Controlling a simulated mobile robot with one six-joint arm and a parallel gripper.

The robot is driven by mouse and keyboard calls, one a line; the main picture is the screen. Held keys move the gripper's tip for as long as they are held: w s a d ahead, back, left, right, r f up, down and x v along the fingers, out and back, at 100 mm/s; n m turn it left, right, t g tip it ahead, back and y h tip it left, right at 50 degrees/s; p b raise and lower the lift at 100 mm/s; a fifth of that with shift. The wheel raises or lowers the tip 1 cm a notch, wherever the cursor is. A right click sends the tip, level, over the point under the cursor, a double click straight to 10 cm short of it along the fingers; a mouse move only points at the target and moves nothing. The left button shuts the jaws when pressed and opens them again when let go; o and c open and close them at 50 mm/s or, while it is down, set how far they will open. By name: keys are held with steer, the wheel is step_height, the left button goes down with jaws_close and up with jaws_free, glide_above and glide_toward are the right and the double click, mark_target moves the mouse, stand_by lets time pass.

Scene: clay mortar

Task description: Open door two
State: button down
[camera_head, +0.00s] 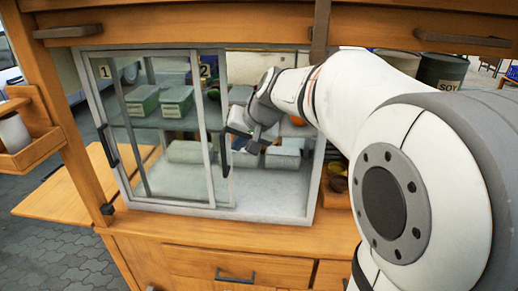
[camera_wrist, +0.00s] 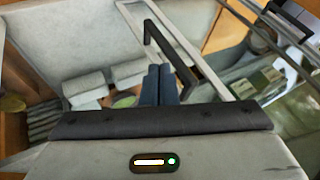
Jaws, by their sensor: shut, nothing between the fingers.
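The display case has two sliding glass doors. Door one (camera_head: 103,92), marked 1, is on the left with a black handle (camera_head: 108,146). Door two (camera_head: 223,120), marked 2 near its top (camera_head: 205,71), overlaps much of door one, and the right part of the case stands open. Door two's black handle (camera_head: 226,155) is on its right frame; a black handle (camera_wrist: 170,52) on a pale frame shows in the wrist view. My gripper (camera_head: 246,145) is just right of door two's handle, with its dark blue fingers (camera_wrist: 159,84) shut and empty. Whether they touch the handle is unclear.
Green containers (camera_head: 178,100) sit on the upper shelf behind glass. Grey blocks (camera_head: 283,157) stand on the case floor. A wooden drawer (camera_head: 235,268) is below, and a dark SOY barrel (camera_head: 442,75) is behind my arm.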

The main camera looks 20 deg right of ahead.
steer(key=s+d+r+b, duration=0.1)
steer(key=s+d, duration=0.2)
steer(key=s, duration=0.3)
steer(key=s+d+b, duration=0.2)
steer(key=s+d, duration=0.1)
steer(key=s, duration=0.2)
steer(key=s+a+f+n+g+h, duration=0.1)
steer(key=s+f+g, duration=0.1)
steer(key=s+f, duration=0.4)
steer(key=s+a+f+n+g+h, duration=0.1)
steer(key=s+a+f+n+h, duration=0.1)
steer(key=s+f, duration=0.4)
step_height(320, 180, down, 3)
steer(key=shift+s+a+f+g+h+p, duration=0.1)
steer(key=shift+s+a+g+h+p, duration=0.2)
steer(key=shift+g+p, duration=0.1)
